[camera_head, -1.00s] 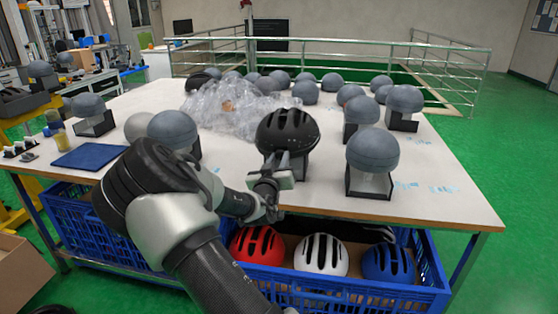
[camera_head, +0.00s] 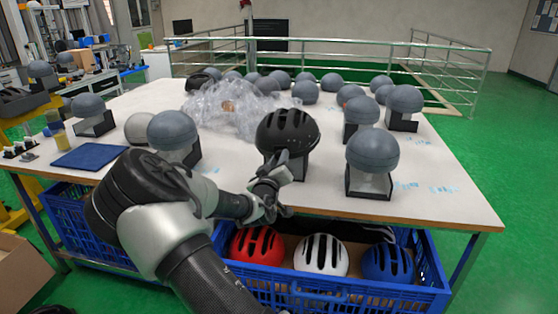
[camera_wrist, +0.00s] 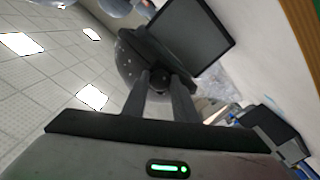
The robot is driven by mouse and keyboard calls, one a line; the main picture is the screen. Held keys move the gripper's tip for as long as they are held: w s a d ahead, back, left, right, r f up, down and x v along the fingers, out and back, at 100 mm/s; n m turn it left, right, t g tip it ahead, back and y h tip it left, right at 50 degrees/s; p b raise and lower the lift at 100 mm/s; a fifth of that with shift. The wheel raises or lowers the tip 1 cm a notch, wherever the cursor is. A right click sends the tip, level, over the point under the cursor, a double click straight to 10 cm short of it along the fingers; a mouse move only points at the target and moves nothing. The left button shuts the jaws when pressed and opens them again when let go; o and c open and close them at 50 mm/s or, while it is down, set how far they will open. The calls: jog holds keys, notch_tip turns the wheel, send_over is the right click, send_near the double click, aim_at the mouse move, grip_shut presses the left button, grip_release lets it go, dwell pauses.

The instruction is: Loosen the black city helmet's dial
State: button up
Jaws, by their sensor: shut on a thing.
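The black city helmet (camera_head: 287,131) sits on a stand at the middle of the table's front side, and part of it shows in the wrist view (camera_wrist: 128,68). My gripper (camera_head: 281,160) reaches up to the helmet's lower edge from the front. In the wrist view its two fingers (camera_wrist: 160,84) close around the small dark dial (camera_wrist: 160,77) at the helmet's rim. The fingers hide the dial's sides. In the head view my gripper hides the dial.
Grey headforms on black stands flank the helmet, one near on the right (camera_head: 372,152) and one on the left (camera_head: 174,133). Crumpled clear plastic (camera_head: 225,112) lies behind. A blue crate (camera_head: 330,287) with red, white and blue helmets stands below the table's front edge.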

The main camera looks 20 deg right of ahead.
jog(key=o, duration=1.1)
jog(key=p+v, duration=0.2)
jog(key=v, duration=1.5)
jog(key=shift+s+p, duration=0.2)
jog(key=shift+p, duration=0.1)
